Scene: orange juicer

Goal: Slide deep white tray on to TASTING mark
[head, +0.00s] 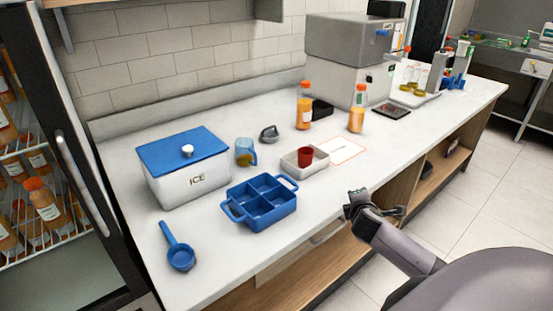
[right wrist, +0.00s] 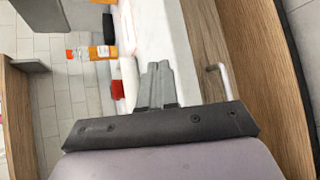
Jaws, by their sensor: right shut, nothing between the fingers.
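The deep white tray (head: 291,167) sits on the counter with a red cup (head: 305,157) inside it. The TASTING mark (head: 345,150), a pale sheet with a red outline, lies just right of the tray; I cannot tell if the tray overlaps its left edge. My right gripper (head: 354,207) is at the counter's front edge, nearer to me than tray and mark, and apart from both. In the right wrist view its fingers (right wrist: 158,76) are shut and empty, with the red cup (right wrist: 117,89) and part of the tray (right wrist: 130,82) beyond. My left gripper is not in view.
A blue divided caddy (head: 262,205), ICE box (head: 188,170), blue scoop (head: 180,255) and blue jug (head: 245,152) stand left of the tray. Two orange bottles (head: 304,107) (head: 357,110) and a dark flat pad (head: 391,110) are behind the mark. Counter right of the mark is clear.

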